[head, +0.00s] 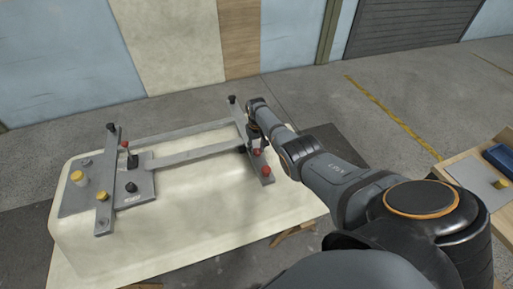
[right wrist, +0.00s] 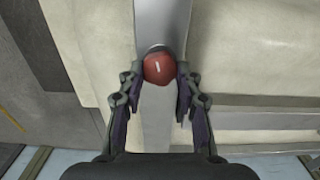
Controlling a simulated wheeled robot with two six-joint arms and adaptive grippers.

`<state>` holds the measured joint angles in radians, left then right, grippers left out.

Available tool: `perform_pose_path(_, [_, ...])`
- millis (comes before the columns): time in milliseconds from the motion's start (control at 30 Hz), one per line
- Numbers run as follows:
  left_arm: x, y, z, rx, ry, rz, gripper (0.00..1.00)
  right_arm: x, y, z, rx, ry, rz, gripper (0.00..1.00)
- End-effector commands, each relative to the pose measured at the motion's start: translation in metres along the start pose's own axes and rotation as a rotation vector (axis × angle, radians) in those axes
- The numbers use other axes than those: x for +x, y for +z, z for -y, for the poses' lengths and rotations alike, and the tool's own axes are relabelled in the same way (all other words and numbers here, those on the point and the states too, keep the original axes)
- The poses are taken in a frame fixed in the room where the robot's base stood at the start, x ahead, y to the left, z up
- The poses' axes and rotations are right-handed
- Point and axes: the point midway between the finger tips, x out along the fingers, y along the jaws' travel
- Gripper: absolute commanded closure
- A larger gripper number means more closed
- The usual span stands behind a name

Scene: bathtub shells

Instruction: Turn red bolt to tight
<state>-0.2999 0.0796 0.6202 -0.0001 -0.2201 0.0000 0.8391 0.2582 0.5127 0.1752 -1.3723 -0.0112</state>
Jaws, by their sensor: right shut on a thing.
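The red bolt (right wrist: 159,68) has a round red head with a short white mark, close to upright in the right wrist view. It sits on a grey metal bar (right wrist: 160,122). My right gripper (right wrist: 158,80) has its two fingers shut on the head, one on each side. In the head view my right gripper (head: 254,142) is at the right-hand crossbar (head: 240,119) of the frame on the bathtub shell (head: 185,200). Small red parts (head: 266,170) show just below it there. My left gripper is not in view.
A left crossbar (head: 104,205) and a plate with yellow knobs (head: 77,177) lie on the shell. A red-tipped upright part (head: 126,146) stands on the plate. A wooden table with a blue bin (head: 499,158) is at the far right. Open floor lies behind the shell.

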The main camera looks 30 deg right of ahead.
Motion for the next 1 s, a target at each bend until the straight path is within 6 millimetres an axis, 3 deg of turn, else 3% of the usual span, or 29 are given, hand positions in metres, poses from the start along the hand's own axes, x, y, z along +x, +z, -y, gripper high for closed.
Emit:
perform_pose_path(433, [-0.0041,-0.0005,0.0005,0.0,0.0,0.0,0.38,-0.0024,-0.0019,-0.001,0.248,0.0,-0.005,0.97])
perform_pose_path(1000, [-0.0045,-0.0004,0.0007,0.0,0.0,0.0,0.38,-0.0023,-0.0022,-0.0012,0.298,0.0,-0.007,0.97])
